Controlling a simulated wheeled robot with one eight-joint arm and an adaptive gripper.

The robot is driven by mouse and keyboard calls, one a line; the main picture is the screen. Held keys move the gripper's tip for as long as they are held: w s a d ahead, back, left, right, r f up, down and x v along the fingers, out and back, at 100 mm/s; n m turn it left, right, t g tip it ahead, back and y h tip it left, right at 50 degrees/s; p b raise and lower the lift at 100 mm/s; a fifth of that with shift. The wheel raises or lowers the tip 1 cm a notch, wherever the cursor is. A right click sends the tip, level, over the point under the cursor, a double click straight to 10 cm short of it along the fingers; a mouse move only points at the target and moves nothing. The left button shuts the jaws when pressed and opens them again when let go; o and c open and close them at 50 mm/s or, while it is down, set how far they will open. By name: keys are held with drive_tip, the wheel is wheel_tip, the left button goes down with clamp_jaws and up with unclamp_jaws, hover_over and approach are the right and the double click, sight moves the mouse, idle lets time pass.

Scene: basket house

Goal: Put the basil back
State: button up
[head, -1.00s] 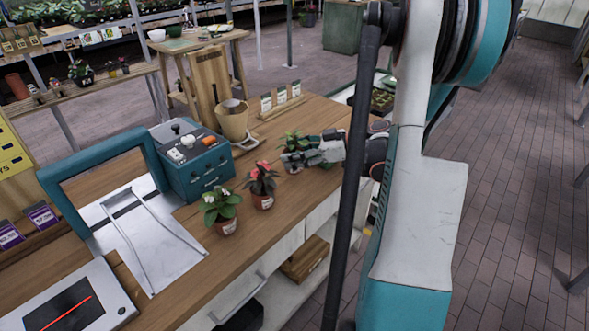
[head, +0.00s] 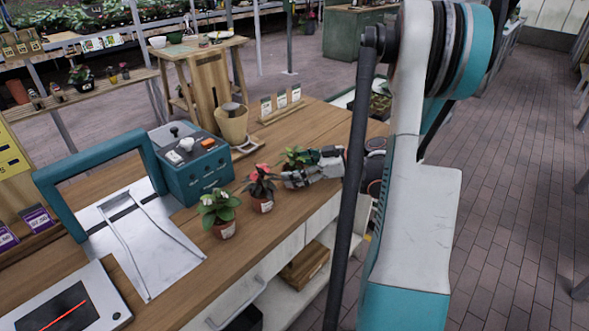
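Three small potted plants stand in a row along the front of the wooden counter. One has white flowers (head: 218,207), one has red flowers (head: 261,184), and a leafy green plant (head: 295,156) at the right end shows no flowers and may be the basil. My gripper (head: 287,179) reaches in from the right, low over the counter. Its fingers point left, in front of the leafy plant and just right of the red-flowered plant. The gripper hides the leafy plant's pot. I cannot tell whether the fingers touch or hold it.
A teal box with knobs (head: 198,163) and a tan pot (head: 232,124) stand behind the plants. A teal frame with a metal tray (head: 150,250) and a screen device (head: 75,305) are on the left. A card holder (head: 282,108) stands at the back. Counter behind the gripper is clear.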

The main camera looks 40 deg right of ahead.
drive_tip(key=shift+r, duration=0.1)
drive_tip(key=shift+s+d+r+p, duration=0.15)
drive_tip(key=shift+s+d+p, duration=0.05)
drive_tip(key=shift+p, duration=0.1)
drive_tip(key=p+v, duration=0.3)
drive_tip(key=v, duration=0.8)
drive_tip(key=shift+s, duration=0.25)
drive_tip(key=shift+d, duration=0.1)
